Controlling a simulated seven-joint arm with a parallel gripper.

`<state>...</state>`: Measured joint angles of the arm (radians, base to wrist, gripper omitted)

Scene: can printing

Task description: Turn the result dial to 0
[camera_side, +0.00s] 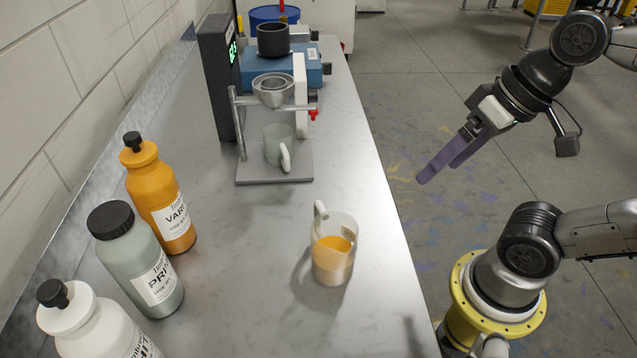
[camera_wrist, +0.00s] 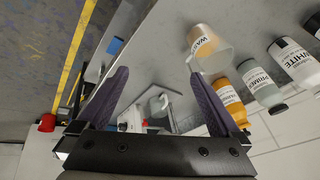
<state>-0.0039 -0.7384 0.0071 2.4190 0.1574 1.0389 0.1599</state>
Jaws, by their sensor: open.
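My gripper (camera_side: 437,171) is open and empty, with purple fingers, in the air over the floor to the right of the bench; its fingers also frame the wrist view (camera_wrist: 159,74). I cannot clearly make out a dial marked as the result dial. A blue device (camera_side: 312,72) at the back of the bench has black knobs on its right side (camera_side: 326,68). In front of it is a stand with a metal cup (camera_side: 273,88) and a red-handled part (camera_side: 313,115). A dark upright panel (camera_side: 218,80) shows green digits, too small to read. My gripper touches none of these.
A grey mug (camera_side: 277,150) stands on the stand's base. A jug with orange liquid (camera_side: 333,262) stands near the bench's right edge. Orange (camera_side: 160,195), grey (camera_side: 135,262) and white (camera_side: 90,325) bottles line the left. A black pot (camera_side: 273,40) sits on the blue device.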

